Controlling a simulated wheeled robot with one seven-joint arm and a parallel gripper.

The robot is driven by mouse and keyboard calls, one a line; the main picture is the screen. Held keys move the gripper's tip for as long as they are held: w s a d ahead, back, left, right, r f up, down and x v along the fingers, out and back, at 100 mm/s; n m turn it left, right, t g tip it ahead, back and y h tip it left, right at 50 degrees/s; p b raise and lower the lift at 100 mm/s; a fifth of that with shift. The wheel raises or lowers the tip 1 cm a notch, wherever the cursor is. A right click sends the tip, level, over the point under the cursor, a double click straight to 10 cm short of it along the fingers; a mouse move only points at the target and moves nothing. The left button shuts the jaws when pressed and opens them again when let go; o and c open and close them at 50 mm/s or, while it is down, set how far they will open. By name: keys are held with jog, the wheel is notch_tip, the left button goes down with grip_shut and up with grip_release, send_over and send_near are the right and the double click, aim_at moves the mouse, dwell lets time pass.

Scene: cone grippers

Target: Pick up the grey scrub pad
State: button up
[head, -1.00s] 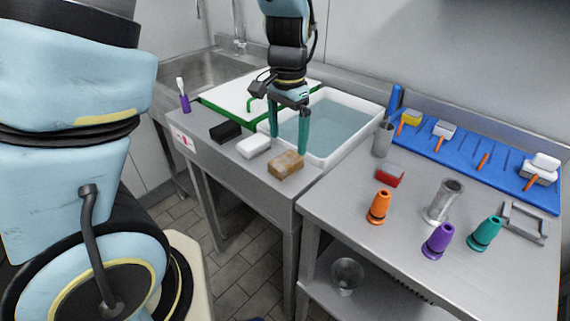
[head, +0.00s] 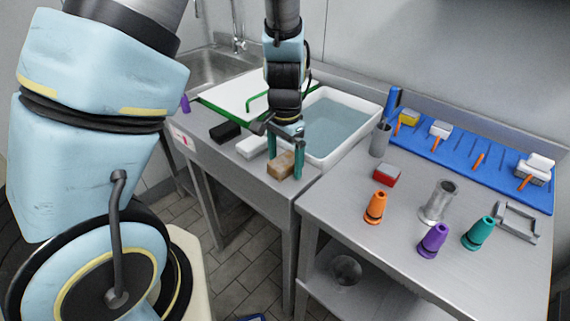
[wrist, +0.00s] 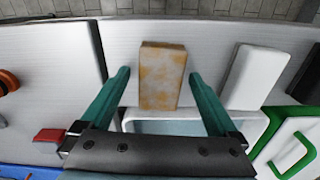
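A mottled tan-and-grey block (head: 280,166) lies on the front rim of the sink counter; in the wrist view (wrist: 161,75) it shows brown stains over a greyish face. It may be the grey scrub pad; I cannot tell for sure. My gripper (head: 284,175) is low at this block, with its teal fingers apart. In the wrist view the fingertips (wrist: 159,76) flank the block, with a visible gap on each side. A white block (head: 251,147) and a black block (head: 224,131) lie in line to its left.
A white basin of water (head: 345,150) is right behind the block. The steel table at right holds a red block (head: 387,175), orange (head: 375,207), purple (head: 432,240) and teal (head: 479,233) cones, and a blue rack (head: 470,150) with pads.

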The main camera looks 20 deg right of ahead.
jog(key=c, duration=1.3)
jog(key=shift+c, duration=0.2)
